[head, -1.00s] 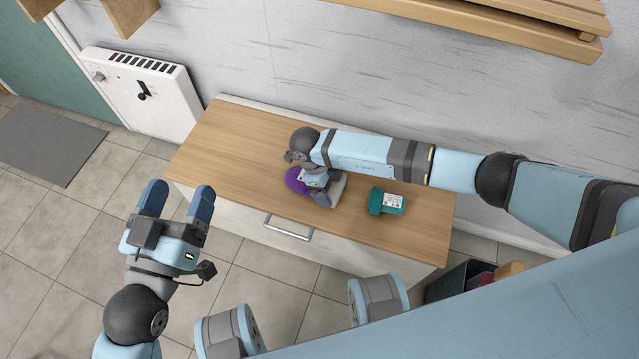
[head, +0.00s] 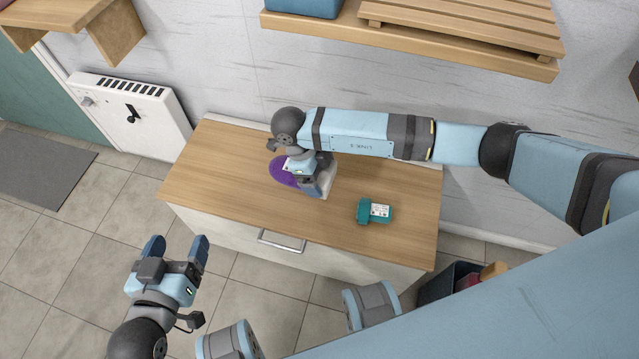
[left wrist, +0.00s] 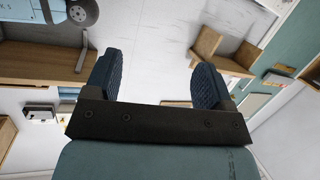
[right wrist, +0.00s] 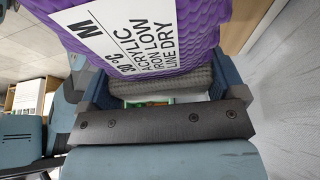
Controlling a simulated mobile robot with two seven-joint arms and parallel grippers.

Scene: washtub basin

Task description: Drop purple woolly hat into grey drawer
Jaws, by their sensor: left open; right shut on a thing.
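The purple woolly hat (head: 284,172) with a white label is in my right gripper (head: 308,178), over the wooden top of the cabinet. In the right wrist view the hat (right wrist: 200,22) fills the top. A grey ribbed band, seemingly part of it, lies between the fingers (right wrist: 155,85). The gripper hides part of the hat in the head view. The drawer (head: 320,258) is in the pale grey cabinet front, with a metal handle (head: 282,242), and looks shut. My left gripper (head: 177,246) is open and empty, left of the handle and in front of the cabinet; its fingers (left wrist: 157,68) are apart.
A teal box with a white label (head: 375,212) lies on the cabinet top (head: 225,165), right of the hat. A slatted wooden shelf (head: 450,45) hangs on the wall behind. A dark bin (head: 450,284) stands right of the cabinet. Tiled floor in front is free.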

